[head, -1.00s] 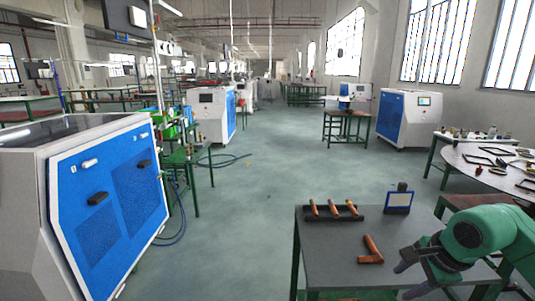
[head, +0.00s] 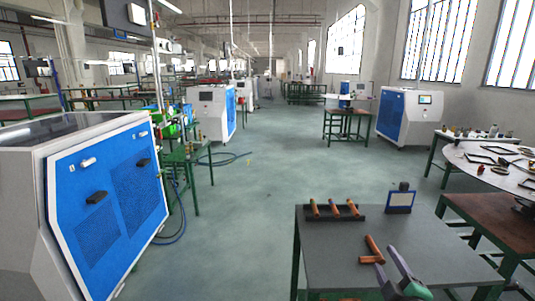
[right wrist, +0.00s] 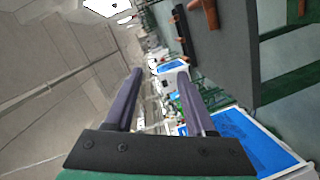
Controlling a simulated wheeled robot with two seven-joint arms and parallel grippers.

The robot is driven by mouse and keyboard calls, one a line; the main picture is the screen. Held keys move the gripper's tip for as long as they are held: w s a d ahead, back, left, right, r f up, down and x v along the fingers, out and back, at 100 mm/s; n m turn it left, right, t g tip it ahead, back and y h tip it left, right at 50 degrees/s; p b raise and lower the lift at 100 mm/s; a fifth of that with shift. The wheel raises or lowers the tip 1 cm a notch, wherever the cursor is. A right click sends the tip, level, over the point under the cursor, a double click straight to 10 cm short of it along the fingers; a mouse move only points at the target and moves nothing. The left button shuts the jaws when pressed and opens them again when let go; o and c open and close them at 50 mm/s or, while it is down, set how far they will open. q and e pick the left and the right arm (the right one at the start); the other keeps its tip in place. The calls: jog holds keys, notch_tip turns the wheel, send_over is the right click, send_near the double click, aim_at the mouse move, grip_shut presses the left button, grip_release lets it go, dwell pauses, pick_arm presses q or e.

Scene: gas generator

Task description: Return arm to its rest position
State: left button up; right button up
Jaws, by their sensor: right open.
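My right gripper (head: 386,259) is at the bottom right of the head view, low at the near part of the grey table (head: 330,262). Its two dark fingers are apart. In the right wrist view my right gripper (right wrist: 160,73) is open, with nothing held between the fingers. My left gripper is not in view. An L-shaped copper pipe (head: 373,248) lies on the grey table just beyond the right fingertips in the picture; whether they touch it I cannot tell.
A dark rack (head: 320,218) with three copper pipes and a blue-framed stand (head: 400,201) are at the table's far side. A brown table (head: 487,220) stands at right. A blue-fronted machine (head: 110,205) stands at left. The floor between is clear.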

jog(key=s+a+f+m+g+y, duration=0.35)
jog(key=s+f+m+g, duration=0.7)
jog(key=s+f, duration=0.95)
jog(key=s+f+g, duration=0.2)
jog(key=s+f, duration=0.1)
jog(key=f, duration=1.3)
jog(key=s+f+n+g, duration=0.1)
jog(key=s+f, duration=0.3)
jog(key=f, duration=1.2)
jog(key=shift+s+d+g+h, duration=0.15)
jog(key=shift+s+g+h, duration=0.05)
jog(key=shift+g+h, duration=0.2)
jog(key=shift+o, duration=0.5)
jog(key=s+d+f, duration=0.2)
jog(key=s+f, duration=0.4)
jog(key=s, duration=0.4)
jog(key=shift+s+f+g, duration=0.25)
jog(key=shift+s+g, duration=0.1)
jog(key=shift+s, duration=0.05)
jog(key=shift+n, duration=0.25)
